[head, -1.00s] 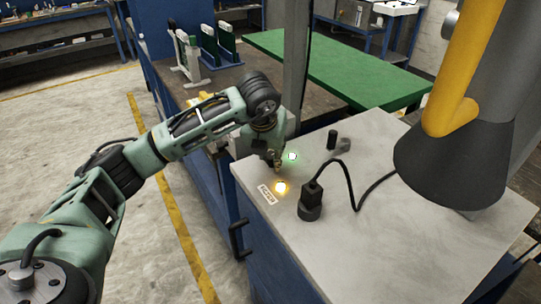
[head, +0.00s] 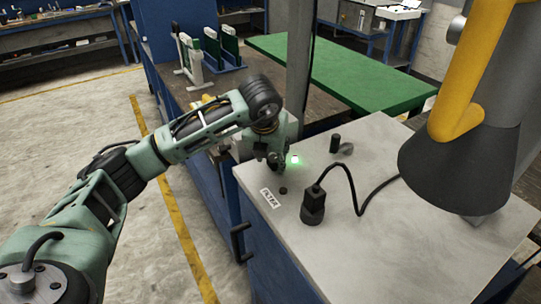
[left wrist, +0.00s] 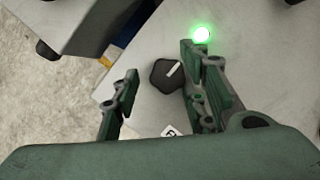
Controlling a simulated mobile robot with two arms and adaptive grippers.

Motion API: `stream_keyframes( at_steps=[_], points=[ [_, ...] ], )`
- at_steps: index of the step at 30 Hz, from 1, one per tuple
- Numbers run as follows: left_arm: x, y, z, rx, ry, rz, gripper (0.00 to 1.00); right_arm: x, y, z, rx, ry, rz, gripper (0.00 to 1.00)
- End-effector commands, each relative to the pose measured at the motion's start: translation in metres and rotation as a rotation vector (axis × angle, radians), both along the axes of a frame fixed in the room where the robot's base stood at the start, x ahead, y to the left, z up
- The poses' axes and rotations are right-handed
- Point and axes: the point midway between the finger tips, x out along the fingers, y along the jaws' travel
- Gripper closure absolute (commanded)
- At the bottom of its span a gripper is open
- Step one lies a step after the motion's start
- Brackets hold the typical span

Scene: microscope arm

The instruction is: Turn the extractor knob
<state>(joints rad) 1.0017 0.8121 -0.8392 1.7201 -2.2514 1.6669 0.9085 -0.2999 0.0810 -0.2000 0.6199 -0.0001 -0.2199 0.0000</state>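The extractor knob (left wrist: 167,75) is dark with a white pointer line, seen in the left wrist view on the grey top. My left gripper (left wrist: 160,98) is open around it, with one finger to each side. The right-hand finger is close to the knob; I cannot tell whether it touches. In the head view my left gripper (head: 277,163) is low over the left edge of the bench top and hides the knob. A green lamp (head: 295,159) glows beside it and also shows in the left wrist view (left wrist: 201,34). My right gripper is not in view.
A white label (head: 270,198) and a small dark round spot (head: 283,190) lie in front of the gripper. A black plug-like part with a cable (head: 313,205) stands to the right. A dark extractor hood (head: 460,165) hangs over the bench top's right side.

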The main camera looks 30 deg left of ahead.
Motion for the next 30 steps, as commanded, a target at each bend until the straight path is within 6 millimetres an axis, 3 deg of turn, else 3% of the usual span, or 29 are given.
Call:
stream_keyframes(
  at_steps=[8,21,30],
  points=[
    [-0.003,-0.002,0.006,-0.001,0.001,-0.003,0.6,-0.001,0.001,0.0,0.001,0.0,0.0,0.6],
    [-0.033,-0.01,0.085,-0.001,-0.003,-0.002,0.6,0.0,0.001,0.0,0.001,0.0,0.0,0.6],
    [-0.044,-0.013,0.11,0.0,0.002,-0.001,0.6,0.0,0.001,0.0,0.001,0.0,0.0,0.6]
  ],
)
